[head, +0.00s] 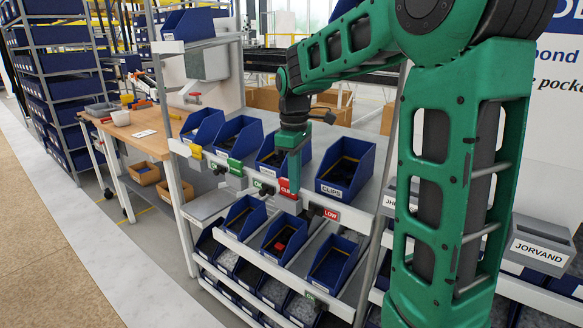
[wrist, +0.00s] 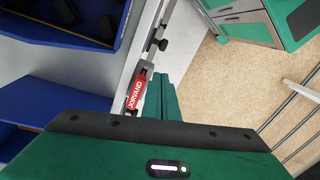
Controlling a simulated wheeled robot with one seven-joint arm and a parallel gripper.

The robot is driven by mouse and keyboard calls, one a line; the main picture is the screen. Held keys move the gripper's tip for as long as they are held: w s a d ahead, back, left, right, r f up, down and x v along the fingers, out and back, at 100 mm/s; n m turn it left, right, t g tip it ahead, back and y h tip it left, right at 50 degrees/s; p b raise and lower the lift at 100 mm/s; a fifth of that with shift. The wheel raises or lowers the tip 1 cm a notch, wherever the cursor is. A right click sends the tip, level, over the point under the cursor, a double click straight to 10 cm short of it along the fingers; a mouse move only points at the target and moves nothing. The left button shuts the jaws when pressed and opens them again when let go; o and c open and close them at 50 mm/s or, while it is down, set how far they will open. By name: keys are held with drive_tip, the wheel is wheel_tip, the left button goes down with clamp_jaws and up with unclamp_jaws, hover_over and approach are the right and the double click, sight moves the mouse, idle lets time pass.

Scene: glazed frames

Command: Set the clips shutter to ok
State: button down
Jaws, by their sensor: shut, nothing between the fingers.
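The blue bin labelled CLIPS (head: 345,168) stands at the right end of the upper bin row. On the rail just below it is a red plate reading LOW (head: 331,214), with a black slider part (head: 311,208) to its left. My gripper (head: 294,188) points down at the rail, left of the CLIPS bin and apart from the LOW plate. It is shut and empty. It covers part of another red plate (head: 284,187). In the wrist view, the shut green fingers (wrist: 168,98) are beside a red plate lettered JORVAND (wrist: 135,92); whether they touch cannot be told.
More blue bins (head: 237,137) stand left on the upper row, with yellow and green plates (head: 235,167) below. A lower row of bins (head: 333,262) juts out beneath the rail. A wooden workbench (head: 133,128) stands left. The front floor (head: 70,250) is clear.

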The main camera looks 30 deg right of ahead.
sight(313, 212)
drive_tip(key=f, duration=0.1)
drive_tip(key=s+f, duration=0.1)
drive_tip(key=d+f, duration=0.1)
drive_tip(key=shift+s+f, duration=0.25)
drive_tip(key=shift+f, duration=0.05)
drive_tip(key=shift+s+d+f, duration=0.4)
drive_tip(key=shift+f, duration=0.2)
drive_tip(key=shift+s+d, duration=0.3)
drive_tip(key=shift+s, duration=0.5)
drive_tip(key=shift+s+d, duration=0.35)
drive_tip(key=shift+s, duration=0.45)
drive_tip(key=shift+s+d, duration=0.3)
drive_tip(key=shift+s, duration=0.5)
